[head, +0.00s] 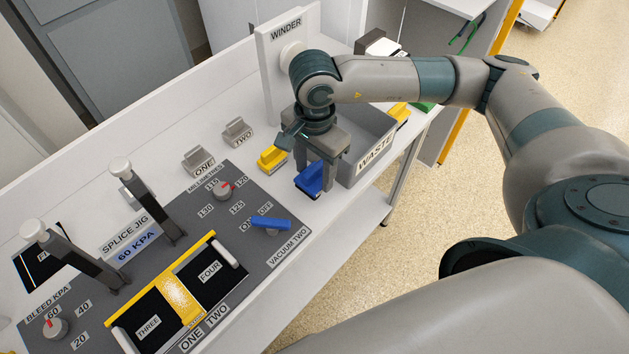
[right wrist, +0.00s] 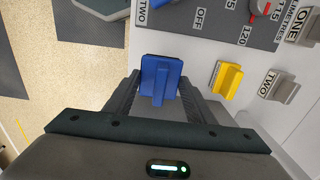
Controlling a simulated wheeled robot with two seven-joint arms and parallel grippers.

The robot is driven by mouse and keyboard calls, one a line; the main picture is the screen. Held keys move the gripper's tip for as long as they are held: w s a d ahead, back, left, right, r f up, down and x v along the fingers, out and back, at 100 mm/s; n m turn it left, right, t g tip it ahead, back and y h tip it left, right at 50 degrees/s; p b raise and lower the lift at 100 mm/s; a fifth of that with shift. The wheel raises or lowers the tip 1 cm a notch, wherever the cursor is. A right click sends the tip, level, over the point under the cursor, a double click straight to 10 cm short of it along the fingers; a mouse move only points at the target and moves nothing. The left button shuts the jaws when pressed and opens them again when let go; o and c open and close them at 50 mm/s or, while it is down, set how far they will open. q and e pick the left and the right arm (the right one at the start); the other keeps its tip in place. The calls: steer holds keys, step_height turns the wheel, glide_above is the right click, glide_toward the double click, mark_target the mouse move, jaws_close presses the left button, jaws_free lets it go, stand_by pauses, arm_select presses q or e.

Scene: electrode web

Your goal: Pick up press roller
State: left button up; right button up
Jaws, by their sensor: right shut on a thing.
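The blue handled piece (head: 310,181), which I take to be the press roller, is at the right end of the bench, in front of the waste bin. It has a flat blue body with a raised blue grip. In the right wrist view the press roller (right wrist: 160,80) sits between the two fingers. My right gripper (head: 313,165) points down over it and is shut on it. The fingers hide part of it, and I cannot tell whether it touches the bench. My left gripper is not in view.
A yellow handled piece (head: 272,158) stands close left of the gripper. The grey waste bin (head: 372,160) is close on the right, with the winder panel (head: 270,65) behind. Grey blocks (head: 197,160) stand farther left. The splice jig's upright levers (head: 158,208) rise from the dark panel.

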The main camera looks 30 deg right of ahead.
mark_target(315, 168)
steer(key=shift+r+b, duration=0.6)
steer(key=shift+r, duration=2.05)
